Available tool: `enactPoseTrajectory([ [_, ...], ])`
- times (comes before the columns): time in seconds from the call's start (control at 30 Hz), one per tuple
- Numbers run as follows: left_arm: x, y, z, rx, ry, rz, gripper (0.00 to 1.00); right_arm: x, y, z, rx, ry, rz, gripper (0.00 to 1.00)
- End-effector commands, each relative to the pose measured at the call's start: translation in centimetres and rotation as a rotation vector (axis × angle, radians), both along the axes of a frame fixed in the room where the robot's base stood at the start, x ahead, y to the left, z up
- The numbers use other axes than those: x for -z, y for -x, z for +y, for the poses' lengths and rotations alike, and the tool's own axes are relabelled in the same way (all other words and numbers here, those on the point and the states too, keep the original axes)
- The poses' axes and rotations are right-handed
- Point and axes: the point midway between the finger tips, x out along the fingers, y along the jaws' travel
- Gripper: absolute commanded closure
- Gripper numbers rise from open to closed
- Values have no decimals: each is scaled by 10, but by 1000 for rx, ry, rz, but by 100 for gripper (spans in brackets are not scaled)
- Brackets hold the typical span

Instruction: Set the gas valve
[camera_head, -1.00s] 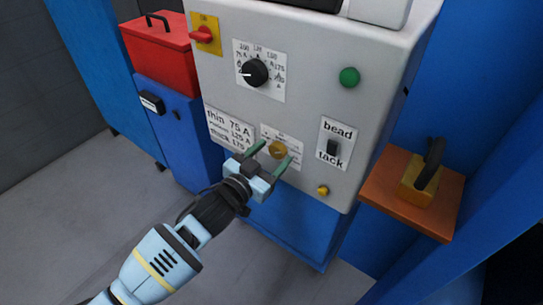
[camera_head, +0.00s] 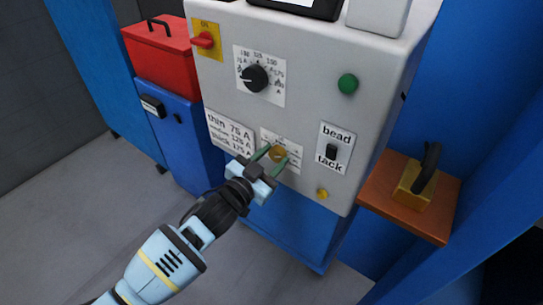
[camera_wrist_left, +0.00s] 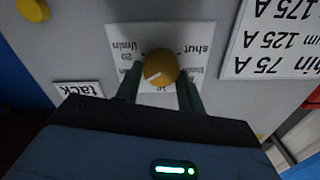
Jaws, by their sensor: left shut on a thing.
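The gas valve is a round brass-coloured knob (camera_head: 278,153) on a white scale plate, low on the front of the grey machine. In the left wrist view the knob (camera_wrist_left: 161,67) has a pale pointer line and sits over a plate with "shut" and flow marks, seen upside down. My left gripper (camera_head: 276,155) has its two green fingers on either side of the knob and is shut on it. In the left wrist view its fingers (camera_wrist_left: 160,88) touch the knob's sides. My right gripper is out of view.
The grey panel (camera_head: 310,100) also carries a black dial (camera_head: 255,77), a red switch (camera_head: 205,40), a green button (camera_head: 348,84), a bead/tack switch (camera_head: 331,151) and a small yellow knob (camera_head: 322,194). A wooden shelf (camera_head: 385,210) juts out at right.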

Motion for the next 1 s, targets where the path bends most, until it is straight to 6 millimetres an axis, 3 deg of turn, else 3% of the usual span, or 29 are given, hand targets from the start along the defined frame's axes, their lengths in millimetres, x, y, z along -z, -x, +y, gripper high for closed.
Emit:
enactPoseTrajectory([
  [0.23,1,0,0,0,-8,-5,84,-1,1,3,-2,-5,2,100],
  [0.27,1,0,0,0,-8,-5,59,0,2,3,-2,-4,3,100],
  [0.4,1,0,0,0,-7,-4,40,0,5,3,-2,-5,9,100],
  [0.77,0,3,3,0,-7,-4,40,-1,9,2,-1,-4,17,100],
  [1.0,0,31,23,-1,-7,-3,40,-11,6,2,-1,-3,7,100],
])
